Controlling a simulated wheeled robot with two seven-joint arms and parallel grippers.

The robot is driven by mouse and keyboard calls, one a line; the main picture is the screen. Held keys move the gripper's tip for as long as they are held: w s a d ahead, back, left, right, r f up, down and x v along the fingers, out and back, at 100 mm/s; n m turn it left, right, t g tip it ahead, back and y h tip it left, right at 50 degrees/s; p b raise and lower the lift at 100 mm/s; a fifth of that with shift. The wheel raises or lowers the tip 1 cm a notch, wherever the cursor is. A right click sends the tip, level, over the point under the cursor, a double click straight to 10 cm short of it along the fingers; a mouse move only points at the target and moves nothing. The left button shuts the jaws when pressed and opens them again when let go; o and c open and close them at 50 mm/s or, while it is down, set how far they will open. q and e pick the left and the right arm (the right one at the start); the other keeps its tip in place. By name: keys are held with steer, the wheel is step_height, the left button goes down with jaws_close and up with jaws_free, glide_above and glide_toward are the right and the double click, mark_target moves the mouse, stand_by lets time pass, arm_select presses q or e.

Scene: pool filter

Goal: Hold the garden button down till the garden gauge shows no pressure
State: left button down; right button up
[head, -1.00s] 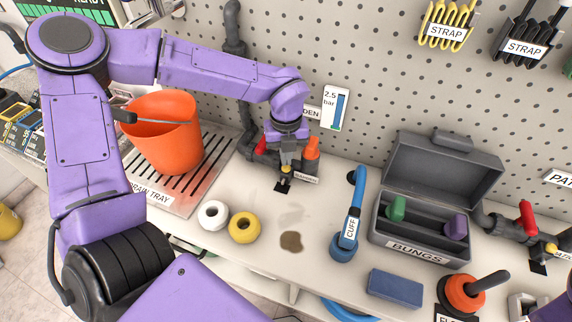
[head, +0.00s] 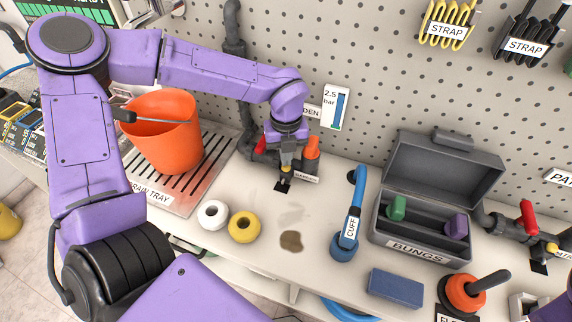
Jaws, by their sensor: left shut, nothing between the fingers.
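The garden gauge (head: 336,107) is on the pegboard behind my left wrist. It reads "2.5 bar" at its top, and its blue column stands high. Its name plate (head: 313,111) is partly hidden, with only "DEN" showing. My left gripper (head: 286,174) points down, shut and empty, over the garden pipe fitting at the back of the bench. A small yellow part (head: 286,169), apparently the garden button, shows right at the fingertips. The fingers hide much of it, so I cannot tell whether it is pressed. My right gripper is not in view.
An orange bucket (head: 165,145) stands on the drain tray (head: 158,200) at left. White (head: 212,214) and yellow (head: 244,227) rings, a brown stain (head: 291,241) and the blue cuff tool (head: 345,240) are in front. The bungs box (head: 418,252) is open at right.

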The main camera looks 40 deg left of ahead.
arm_select(q)
steer(key=shift+f+b, duration=0.5)
steer(key=shift+f, duration=0.3)
steer(key=shift+f+p, duration=0.15)
steer(key=shift+p, duration=0.6)
stand_by(6.5)
